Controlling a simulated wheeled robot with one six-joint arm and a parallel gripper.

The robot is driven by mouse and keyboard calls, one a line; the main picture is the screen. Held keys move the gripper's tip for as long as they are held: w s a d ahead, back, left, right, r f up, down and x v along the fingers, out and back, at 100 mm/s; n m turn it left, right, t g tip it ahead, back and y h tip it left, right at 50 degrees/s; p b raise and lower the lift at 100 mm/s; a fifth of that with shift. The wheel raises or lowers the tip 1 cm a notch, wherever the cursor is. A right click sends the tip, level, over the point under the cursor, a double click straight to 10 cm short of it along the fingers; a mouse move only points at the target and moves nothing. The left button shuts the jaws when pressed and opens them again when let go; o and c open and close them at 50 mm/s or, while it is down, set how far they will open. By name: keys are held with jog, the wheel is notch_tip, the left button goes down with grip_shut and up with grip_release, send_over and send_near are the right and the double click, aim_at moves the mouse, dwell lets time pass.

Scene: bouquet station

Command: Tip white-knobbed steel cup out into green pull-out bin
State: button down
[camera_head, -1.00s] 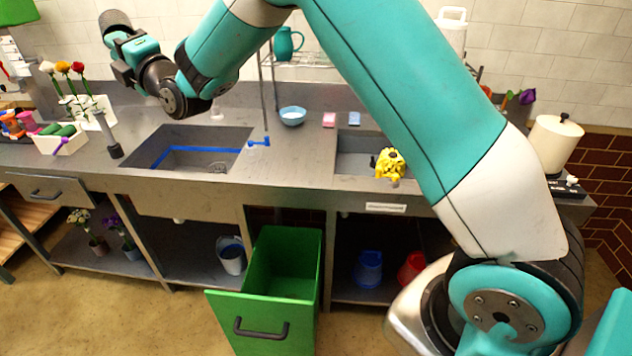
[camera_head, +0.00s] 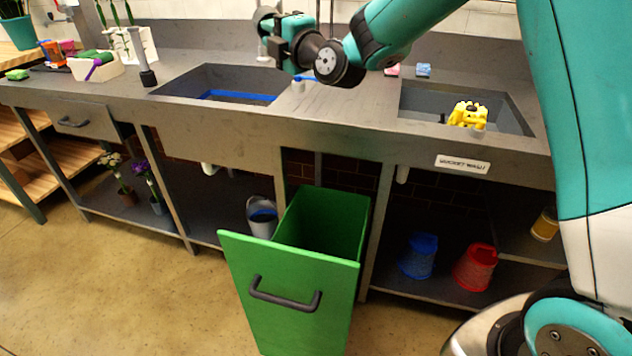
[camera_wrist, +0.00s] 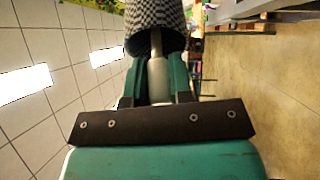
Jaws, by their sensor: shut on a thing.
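My gripper (camera_head: 278,32) is shut on the knob of the steel cup (camera_head: 265,17), held in the air above the back of the left sink's right end. In the wrist view, the cup (camera_wrist: 155,14) has a dark checkered look, and its pale knob (camera_wrist: 157,78) sits between my gripper's fingers (camera_wrist: 157,85). What is inside the cup is hidden. The green pull-out bin (camera_head: 285,285) stands pulled out below the counter. Its top is open and its visible inside looks empty. My gripper is well above and behind the bin, apart from it.
The counter edge (camera_head: 300,135) runs between my gripper and the bin. A left sink (camera_head: 225,80) and a right sink with a yellow thing (camera_head: 468,114) are set in it. A grey bucket (camera_head: 262,220), blue bucket (camera_head: 418,258) and red bucket (camera_head: 474,268) stand below. The floor left of the bin is clear.

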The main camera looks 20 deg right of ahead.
jog(key=s+d+f+g+b, duration=0.1)
jog(key=s+f+b, duration=0.2)
jog(key=f+b, duration=0.6)
jog(key=s+d+f+g+b, duration=0.2)
jog(key=s+f+b, duration=0.2)
jog(key=f+b, duration=0.5)
jog(key=s+d+f+g+b, duration=0.1)
jog(key=s+f+b, duration=0.3)
jog(key=f+b, duration=0.5)
notch_tip(320, 180, down, 7)
jog(key=shift+s+d+r+g, duration=0.15)
jog(key=shift+s+d+g, duration=0.15)
jog(key=shift+g, duration=0.3)
jog(key=g+p, duration=0.1)
jog(key=p, duration=0.3)
jog(key=g+p, duration=0.1)
jog(key=p, duration=0.4)
jog(key=m+g+p, duration=0.1)
jog(key=p, duration=0.3)
jog(key=shift+w+r+h+p, duration=0.3)
jog(key=shift+r+h, duration=0.1)
jog(key=g+p, duration=0.1)
jog(key=p, duration=0.2)
jog(key=g+p, duration=0.1)
jog(key=p, duration=0.2)
jog(key=shift+w+a+r+h, duration=0.1)
jog(key=shift+w+r+h, duration=0.05)
jog(key=shift+r+h, duration=0.15)
